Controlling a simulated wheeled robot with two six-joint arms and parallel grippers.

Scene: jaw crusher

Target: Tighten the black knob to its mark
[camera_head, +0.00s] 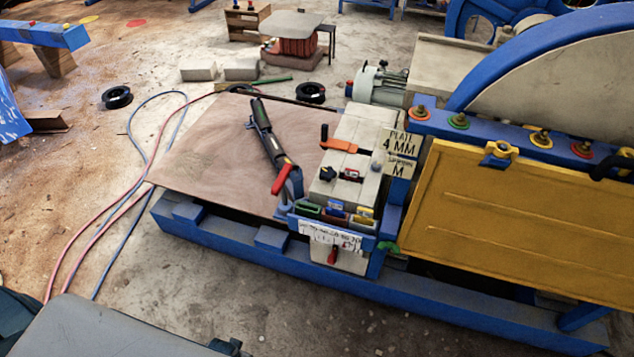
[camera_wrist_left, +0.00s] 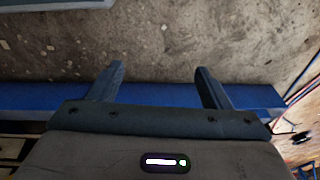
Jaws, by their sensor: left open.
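The black knob (camera_head: 328,174) sits on the pale control box (camera_head: 350,150) in the head view, left of a small red-handled part (camera_head: 352,175). Its mark is too small to make out. In the left wrist view my left gripper (camera_wrist_left: 158,82) is open, its two fingers wide apart with nothing between them. A blue beam (camera_wrist_left: 160,97) and concrete floor lie behind the fingers. The knob does not show in the wrist view. My left gripper is not clearly seen in the head view, and my right gripper is in neither view.
An orange lever (camera_head: 338,145) and a black bar with a red handle (camera_head: 270,145) are close to the knob. A yellow panel (camera_head: 520,220) stands to the right. A blue base beam (camera_head: 300,270) runs along the front. Hoses (camera_head: 120,200) lie on the left floor.

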